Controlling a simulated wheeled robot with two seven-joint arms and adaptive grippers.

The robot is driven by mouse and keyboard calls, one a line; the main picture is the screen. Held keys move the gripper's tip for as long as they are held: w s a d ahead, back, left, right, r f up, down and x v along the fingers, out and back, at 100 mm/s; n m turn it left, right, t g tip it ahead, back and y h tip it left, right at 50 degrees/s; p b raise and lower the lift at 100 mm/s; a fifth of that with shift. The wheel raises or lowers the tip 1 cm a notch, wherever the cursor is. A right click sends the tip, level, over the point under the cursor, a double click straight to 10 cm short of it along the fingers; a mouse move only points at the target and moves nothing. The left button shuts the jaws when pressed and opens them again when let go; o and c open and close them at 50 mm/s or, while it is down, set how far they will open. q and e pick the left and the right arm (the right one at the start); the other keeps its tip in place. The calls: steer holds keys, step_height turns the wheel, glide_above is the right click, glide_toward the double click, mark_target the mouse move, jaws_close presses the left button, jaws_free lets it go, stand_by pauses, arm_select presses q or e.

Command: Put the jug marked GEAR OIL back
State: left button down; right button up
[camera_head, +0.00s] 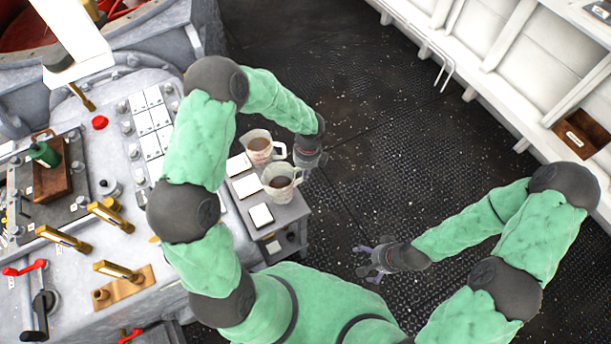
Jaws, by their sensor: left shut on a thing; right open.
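Two clear jugs of brown liquid are at the small grey side shelf: a farther jug (259,146) and a nearer jug (279,183). Both have red marks, too small to read, so I cannot tell which says GEAR OIL. My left gripper (304,164) reaches in from above and is shut at the handle side of the nearer jug. Whether that jug touches the shelf is unclear. My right gripper (372,262) is open and empty over the dark deck, right of the shelf.
The grey shelf (285,222) carries several white pads along its left side. The grey machine at left has brass levers (60,238), red handles and a wooden box with a green bottle (45,153). The riveted deck (370,140) is clear up to the white wall.

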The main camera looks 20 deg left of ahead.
arm_select(q)
steer(key=shift+w+f, duration=0.35)
steer(key=shift+f, duration=0.05)
steer(key=shift+f+b, duration=0.55)
steer(key=shift+f, duration=0.85)
steer(key=shift+f, duration=0.15)
steer(key=c, duration=1.3)
jaws_free()
steer(key=shift+o, duration=0.2)
step_height(320, 180, up, 12)
steer(key=p, duration=0.3)
steer(key=shift+w+d, duration=0.2)
steer(key=shift+w, duration=0.1)
